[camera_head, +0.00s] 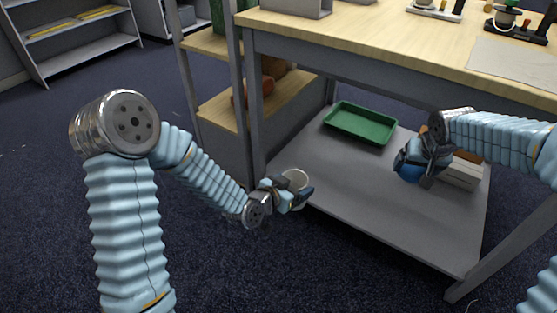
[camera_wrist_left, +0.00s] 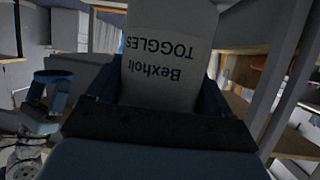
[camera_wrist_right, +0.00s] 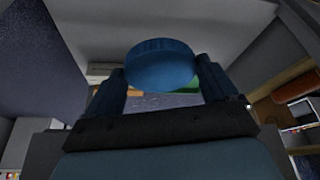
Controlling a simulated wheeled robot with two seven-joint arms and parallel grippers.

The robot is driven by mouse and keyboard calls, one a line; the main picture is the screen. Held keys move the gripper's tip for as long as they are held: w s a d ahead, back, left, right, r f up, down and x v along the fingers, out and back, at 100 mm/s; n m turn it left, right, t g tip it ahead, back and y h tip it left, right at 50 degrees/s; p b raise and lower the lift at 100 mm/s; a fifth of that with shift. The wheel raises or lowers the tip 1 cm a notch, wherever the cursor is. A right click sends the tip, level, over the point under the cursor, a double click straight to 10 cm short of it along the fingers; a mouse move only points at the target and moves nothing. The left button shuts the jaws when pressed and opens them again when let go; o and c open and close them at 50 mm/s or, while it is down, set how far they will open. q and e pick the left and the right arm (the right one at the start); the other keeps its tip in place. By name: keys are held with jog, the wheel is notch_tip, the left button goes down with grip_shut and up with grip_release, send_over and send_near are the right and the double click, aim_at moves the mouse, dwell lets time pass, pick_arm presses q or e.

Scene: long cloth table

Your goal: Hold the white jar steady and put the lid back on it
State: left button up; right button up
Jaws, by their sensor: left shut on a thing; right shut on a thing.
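The white jar (camera_head: 296,177) is in my left gripper (camera_head: 290,192), at the left of the lower shelf in the head view. Its open-looking round top faces up there. In the left wrist view the jar (camera_wrist_left: 165,58) shows between the fingers, its label "Bexholt TOGGLES" upside down. My right gripper (camera_head: 414,164) is over the right part of the lower shelf, well apart from the jar. In the right wrist view a round blue lid (camera_wrist_right: 160,64) is clamped between its two fingertips.
The grey lower shelf (camera_head: 390,220) has a clear middle. A green tray (camera_head: 361,124) lies at its back, and a pale box (camera_head: 459,174) stands behind my right gripper. A table post (camera_head: 254,115) rises near my left gripper. The wooden tabletop (camera_head: 350,40) overhangs the shelf.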

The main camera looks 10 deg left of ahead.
pick_arm(q)
jog(key=s+d+f+m+g+h, duration=0.1)
jog(key=s+d+f+m+h, duration=0.1)
jog(key=d+f, duration=0.3)
jog(key=shift+s+d+m+g+h, duration=0.2)
jog(key=shift+s+m+g+h, duration=0.2)
jog(key=a+n+y, duration=0.1)
jog(key=a, duration=0.1)
jog(key=w+a+n+t+y, duration=0.1)
jog(key=a, duration=0.1)
jog(key=w+a+r+n+t+y, duration=0.1)
jog(key=a, duration=0.2)
jog(key=shift+n+y, duration=0.4)
jog(key=a+r+n+t+y, duration=0.1)
jog(key=a+n+y, duration=0.3)
jog(key=a, duration=0.5)
jog(key=shift+y, duration=0.5)
pick_arm(e)
jog(key=s+f, duration=1)
jog(key=shift+s+f, duration=0.15)
pick_arm(q)
jog(key=shift+d, duration=0.1)
